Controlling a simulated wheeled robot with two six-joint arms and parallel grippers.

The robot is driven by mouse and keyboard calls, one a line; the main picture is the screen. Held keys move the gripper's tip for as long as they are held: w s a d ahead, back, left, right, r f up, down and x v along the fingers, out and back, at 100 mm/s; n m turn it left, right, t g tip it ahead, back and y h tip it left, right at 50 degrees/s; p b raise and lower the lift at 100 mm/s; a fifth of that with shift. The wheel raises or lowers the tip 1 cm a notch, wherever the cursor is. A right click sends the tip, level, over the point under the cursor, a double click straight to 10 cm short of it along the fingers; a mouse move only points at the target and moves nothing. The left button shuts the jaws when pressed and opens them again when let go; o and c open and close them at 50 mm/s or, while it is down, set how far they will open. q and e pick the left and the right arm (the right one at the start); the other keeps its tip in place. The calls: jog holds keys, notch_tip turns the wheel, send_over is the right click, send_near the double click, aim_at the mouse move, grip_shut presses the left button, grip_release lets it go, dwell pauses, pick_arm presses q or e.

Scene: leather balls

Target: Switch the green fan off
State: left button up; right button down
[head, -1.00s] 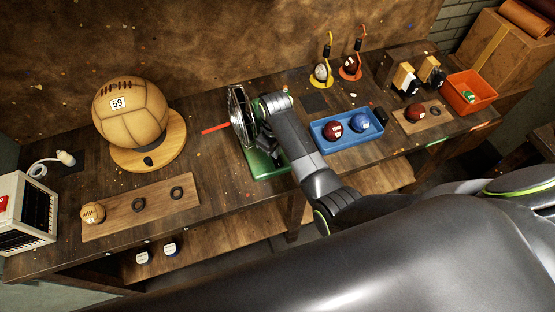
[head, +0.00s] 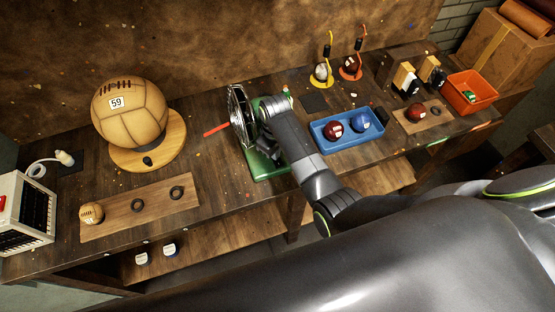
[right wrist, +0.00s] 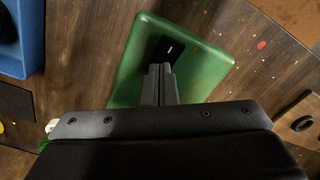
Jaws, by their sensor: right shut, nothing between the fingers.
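The green fan (head: 240,118) stands on the table, its caged head at the left and its flat green base (head: 258,170) partly hidden by my right arm. In the right wrist view the green base (right wrist: 205,70) fills the upper middle. A black switch plate (right wrist: 168,47) with a small white mark sits on it. My right gripper (right wrist: 161,68) is shut and empty, its fingertips at the near edge of the switch plate. I cannot tell whether they touch it. In the head view my arm hides the switch. My left gripper is not in view.
A blue tray (head: 325,142) with balls lies right of the fan. A red stick (head: 216,130) lies to its left. A big ball numbered 59 (head: 128,118) rests on a wooden stand. A board (head: 150,208) with rings lies at the front left.

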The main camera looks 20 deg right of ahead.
jog(key=shift+r+p, duration=1.25)
jog(key=shift+r, duration=2.25)
